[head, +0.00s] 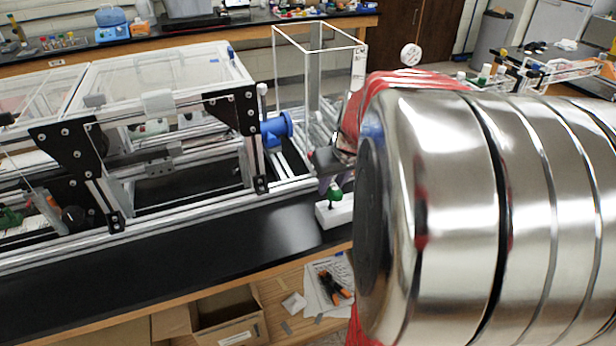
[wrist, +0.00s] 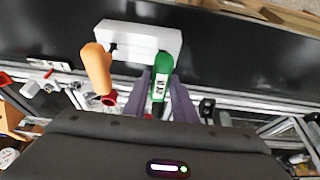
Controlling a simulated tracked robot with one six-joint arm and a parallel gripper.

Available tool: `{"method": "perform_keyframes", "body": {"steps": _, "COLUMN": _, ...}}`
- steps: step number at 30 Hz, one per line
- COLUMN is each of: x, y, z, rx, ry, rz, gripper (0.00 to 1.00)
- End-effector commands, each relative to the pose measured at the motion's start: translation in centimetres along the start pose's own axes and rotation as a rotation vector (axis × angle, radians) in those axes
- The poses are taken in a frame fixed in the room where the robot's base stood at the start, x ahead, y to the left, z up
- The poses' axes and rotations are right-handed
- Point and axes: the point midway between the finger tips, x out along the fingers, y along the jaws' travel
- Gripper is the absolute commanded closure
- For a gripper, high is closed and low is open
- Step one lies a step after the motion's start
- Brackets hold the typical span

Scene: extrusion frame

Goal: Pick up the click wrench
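A white holder block (head: 335,212) stands on the black bench, with a green handle (head: 334,191) rising from it. In the wrist view the block (wrist: 140,38) carries the green handle (wrist: 162,72), which has a white label, and an orange handle (wrist: 97,70) to its left. I cannot tell for certain which tool is the click wrench. My gripper (wrist: 161,88) is open, its two purple-grey fingers on either side of the green handle. In the head view my gripper (head: 326,170) is close to the green handle, partly hidden by my arm.
An aluminium extrusion frame (head: 160,205) with clear panels runs along the bench to the left, close behind the block. A blue part (head: 277,129) and a clear upright box (head: 318,75) are near my gripper. Black bench top (head: 200,262) left of the block is clear.

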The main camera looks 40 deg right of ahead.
Motion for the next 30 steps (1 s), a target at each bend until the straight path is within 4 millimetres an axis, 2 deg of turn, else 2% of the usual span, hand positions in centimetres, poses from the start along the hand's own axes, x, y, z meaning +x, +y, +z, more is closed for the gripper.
{"method": "perform_keyframes", "body": {"steps": 1, "x": 0.0, "y": 0.0, "z": 0.0, "rx": 0.0, "ry": 0.0, "rz": 0.0, "gripper": 0.8}}
{"method": "perform_keyframes", "body": {"steps": 10, "x": 0.0, "y": 0.0, "z": 0.0, "rx": 0.0, "ry": 0.0, "rz": 0.0, "gripper": 1.0}}
{"method": "perform_keyframes", "body": {"steps": 22, "x": -0.7, "y": 0.0, "z": -0.3, "rx": 0.0, "ry": 0.002, "rz": 0.0, "gripper": 1.0}}
{"method": "perform_keyframes", "body": {"steps": 26, "x": -2.0, "y": 0.0, "z": -0.9, "rx": -0.001, "ry": 0.003, "rz": 0.0, "gripper": 1.0}}
{"method": "perform_keyframes", "body": {"steps": 30, "x": -4.2, "y": 0.0, "z": -1.9, "rx": -0.001, "ry": 0.004, "rz": 0.002, "gripper": 1.0}}
